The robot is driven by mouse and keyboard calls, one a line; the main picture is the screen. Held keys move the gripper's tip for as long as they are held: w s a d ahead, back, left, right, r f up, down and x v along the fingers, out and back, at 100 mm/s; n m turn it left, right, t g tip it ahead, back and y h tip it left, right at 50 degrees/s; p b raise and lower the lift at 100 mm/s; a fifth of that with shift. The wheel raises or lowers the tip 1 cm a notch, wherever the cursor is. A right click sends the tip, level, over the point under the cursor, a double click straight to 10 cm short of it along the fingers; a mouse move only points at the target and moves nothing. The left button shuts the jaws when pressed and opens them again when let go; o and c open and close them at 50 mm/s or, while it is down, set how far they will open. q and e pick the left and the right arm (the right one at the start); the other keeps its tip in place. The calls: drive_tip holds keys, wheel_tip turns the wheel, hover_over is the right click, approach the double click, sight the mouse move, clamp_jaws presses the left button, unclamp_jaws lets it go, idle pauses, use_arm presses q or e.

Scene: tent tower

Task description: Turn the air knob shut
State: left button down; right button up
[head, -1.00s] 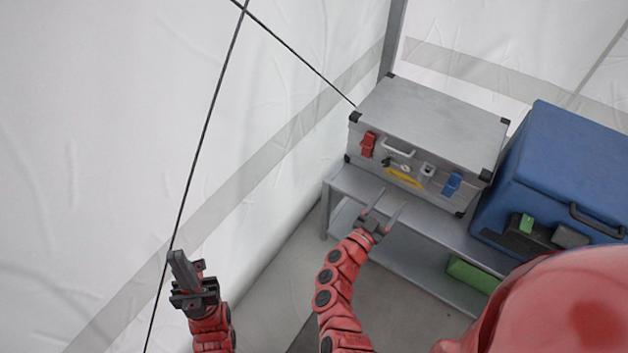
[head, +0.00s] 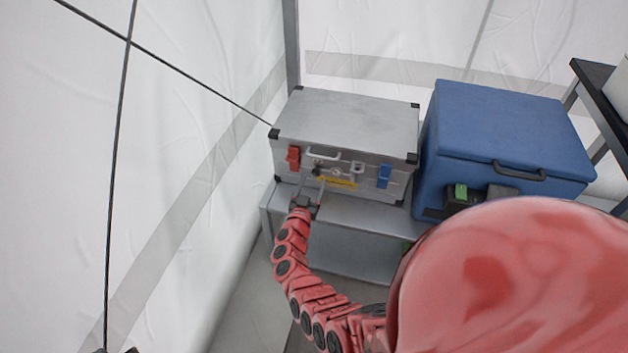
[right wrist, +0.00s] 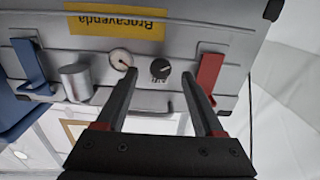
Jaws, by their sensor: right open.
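The grey metal case (head: 347,115) stands on a grey shelf. In the right wrist view, its front carries a small black knob (right wrist: 160,72) next to a round white gauge (right wrist: 121,59); I take this knob for the air knob. My right gripper (head: 311,184) is in front of the case, its two fingers apart and pointing at the panel. In the right wrist view the open fingers (right wrist: 163,84) sit either side of the knob's line, with nothing between them. Contact cannot be told. Only a dark sliver of my left gripper (head: 115,350) shows at the bottom edge.
The case front also has a red latch (head: 293,158), a blue latch (head: 384,175), a yellow label (head: 338,182) and a silver cylinder (right wrist: 75,82). A blue box (head: 510,130) stands close on the right. The white tent wall (head: 190,150) is on the left.

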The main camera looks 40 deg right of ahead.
sight(317, 171)
drive_tip(key=shift+x, duration=1)
drive_tip(key=shift+w+d+b, duration=0.3)
drive_tip(key=shift+d, duration=0.05)
drive_tip(key=shift+c, duration=0.3)
clamp_jaws()
